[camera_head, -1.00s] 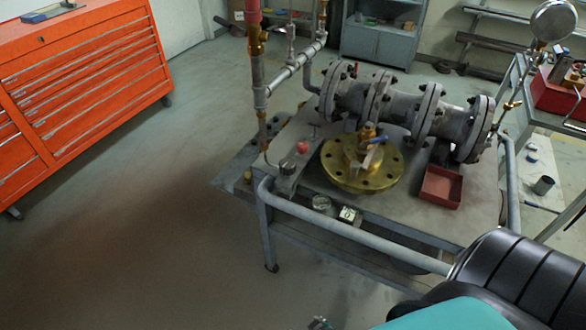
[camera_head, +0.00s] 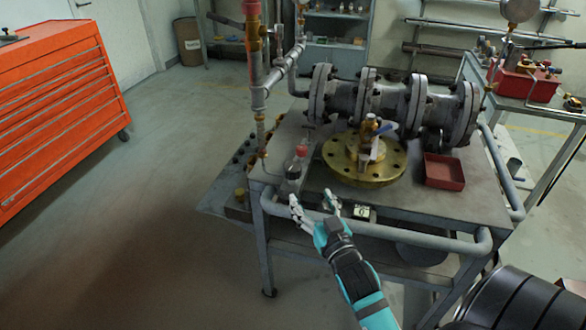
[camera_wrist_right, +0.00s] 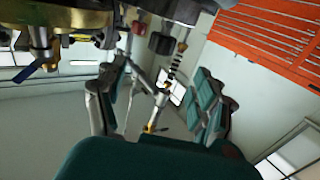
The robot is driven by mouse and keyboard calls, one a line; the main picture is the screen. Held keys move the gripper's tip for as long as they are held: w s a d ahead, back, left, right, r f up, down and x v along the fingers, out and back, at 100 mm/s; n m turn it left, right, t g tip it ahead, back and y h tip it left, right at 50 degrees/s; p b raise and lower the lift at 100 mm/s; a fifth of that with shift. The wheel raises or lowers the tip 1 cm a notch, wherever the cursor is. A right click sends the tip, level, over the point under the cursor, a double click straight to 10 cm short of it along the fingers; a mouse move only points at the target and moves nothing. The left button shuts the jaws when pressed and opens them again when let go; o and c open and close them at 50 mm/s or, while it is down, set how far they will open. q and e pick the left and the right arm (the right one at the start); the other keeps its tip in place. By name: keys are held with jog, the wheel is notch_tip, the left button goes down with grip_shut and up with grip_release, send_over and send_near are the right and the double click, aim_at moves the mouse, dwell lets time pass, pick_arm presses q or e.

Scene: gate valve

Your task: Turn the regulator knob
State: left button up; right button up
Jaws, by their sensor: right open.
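A small dark round knob (camera_head: 293,170) sits at the front left of the cart top, with a red knob (camera_head: 301,151) just behind it. I cannot tell for sure which one is the regulator knob. A dark cylindrical knob (camera_wrist_right: 162,43) also shows in the right wrist view. My right gripper (camera_head: 313,200) is open and empty at the cart's front rail, just in front of and below the dark knob, apart from it. Its fingers (camera_wrist_right: 127,70) point upward in the right wrist view. My left gripper is not in view.
A brass flange (camera_head: 365,172) with a blue-handled valve lies right of the knobs. A grey flanged pipe (camera_head: 390,100) runs behind. A red tray (camera_head: 444,171) is at the right. The front rail (camera_head: 400,237) edges the cart. An orange cabinet (camera_head: 50,110) stands left; floor between is clear.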

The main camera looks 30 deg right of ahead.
aim_at(295, 173)
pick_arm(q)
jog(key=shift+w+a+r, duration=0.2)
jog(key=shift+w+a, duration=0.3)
pick_arm(e)
jog(key=x, duration=1.3)
jog(key=shift+w+a, duration=0.15)
jog(key=shift+w, duration=0.05)
jog(key=shift+c, duration=0.4)
